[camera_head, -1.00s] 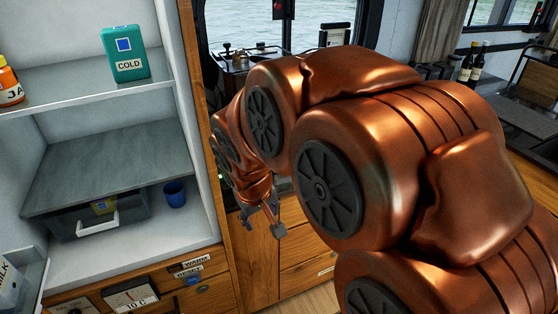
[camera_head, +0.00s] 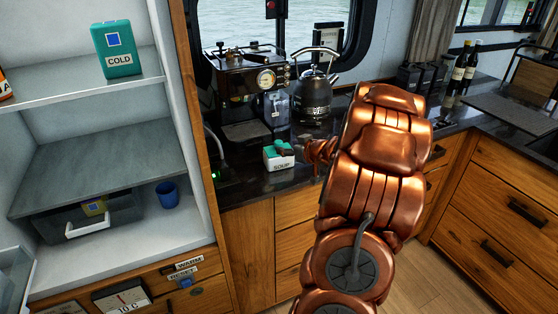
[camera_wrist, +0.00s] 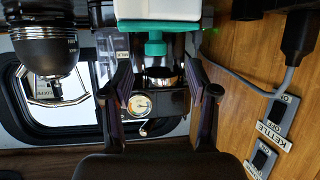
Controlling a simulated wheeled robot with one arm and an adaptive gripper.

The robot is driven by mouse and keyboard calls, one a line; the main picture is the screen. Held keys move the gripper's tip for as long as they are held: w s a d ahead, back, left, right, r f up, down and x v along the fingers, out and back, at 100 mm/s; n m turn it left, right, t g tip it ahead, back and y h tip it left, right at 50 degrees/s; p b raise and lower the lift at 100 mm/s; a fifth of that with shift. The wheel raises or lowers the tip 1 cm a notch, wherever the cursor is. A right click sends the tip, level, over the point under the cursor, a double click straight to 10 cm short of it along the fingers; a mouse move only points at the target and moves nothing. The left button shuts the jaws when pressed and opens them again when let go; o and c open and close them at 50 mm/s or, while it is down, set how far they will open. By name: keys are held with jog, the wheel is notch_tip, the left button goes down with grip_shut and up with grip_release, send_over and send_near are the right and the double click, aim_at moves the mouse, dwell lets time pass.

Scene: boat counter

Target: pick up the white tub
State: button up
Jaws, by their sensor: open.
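The white tub (camera_head: 279,161) stands on the dark counter in the head view, with a teal lid and a label reading SOUP. In the wrist view the scene is upside down, and the white tub (camera_wrist: 172,10) is at the top edge, partly cut off, its teal lid and knob pointing down. My gripper (camera_wrist: 160,72) is open, with its two fingers apart and nothing between them in contact. The tub lies beyond the fingertips. In the head view my gripper is largely hidden by my copper arm, close to the tub's right side.
A shelf unit at left holds a teal COLD box (camera_head: 119,50), a blue cup (camera_head: 167,195) and a grey bin (camera_head: 122,212). Kettle switches (camera_wrist: 277,118) and a cable show in the wrist view.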

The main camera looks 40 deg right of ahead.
aim_at(280, 143)
jog(key=shift+w+d+f+t+p, duration=0.2)
jog(key=shift+w+f, duration=0.1)
jog(key=shift+w, duration=0.15)
jog(key=shift+w+d+f+t+p, duration=0.1)
jog(key=shift+w+d+f, duration=0.15)
jog(key=shift+w, duration=0.2)
jog(key=shift+r+p+x, duration=0.2)
jog(key=shift+p+x, duration=0.3)
jog(key=shift+x, duration=0.55)
jog(key=shift+r+p+x, duration=0.2)
jog(key=shift+p+x, duration=0.3)
jog(key=shift+x, duration=0.6)
jog(key=shift+w+d+f, duration=0.15)
jog(key=shift+w+f, duration=0.05)
jog(key=shift+w, duration=0.35)
grip_shut()
